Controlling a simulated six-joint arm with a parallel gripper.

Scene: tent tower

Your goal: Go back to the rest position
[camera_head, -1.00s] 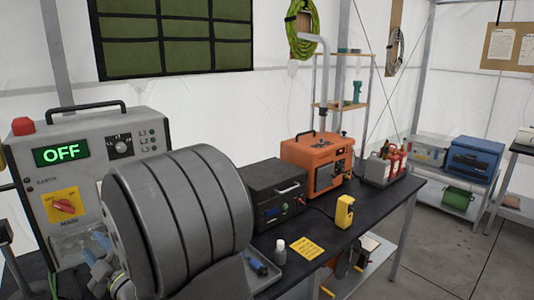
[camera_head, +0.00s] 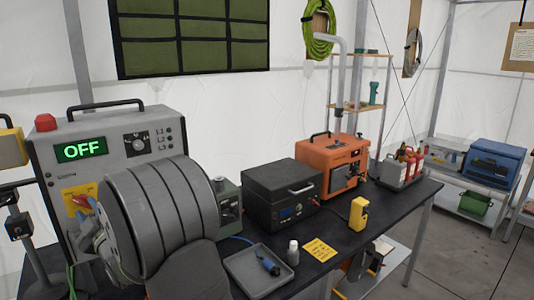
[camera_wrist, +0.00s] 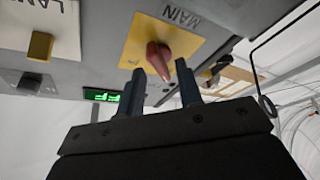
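My gripper (camera_wrist: 159,70) is open in the wrist view, its two dark fingers apart with nothing held between them. The red main switch knob (camera_wrist: 158,58) on its yellow plate (camera_wrist: 137,48) shows just beyond the fingertips; I cannot tell the exact gap. In the head view the grey power cabinet (camera_head: 112,147) stands at the left, its green display (camera_head: 80,150) reading OFF. My grey ribbed arm covers the cabinet's lower right part and partly hides the yellow plate (camera_head: 72,196).
A black box (camera_head: 281,190), an orange unit (camera_head: 331,166) and a yellow device (camera_head: 358,214) stand farther right.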

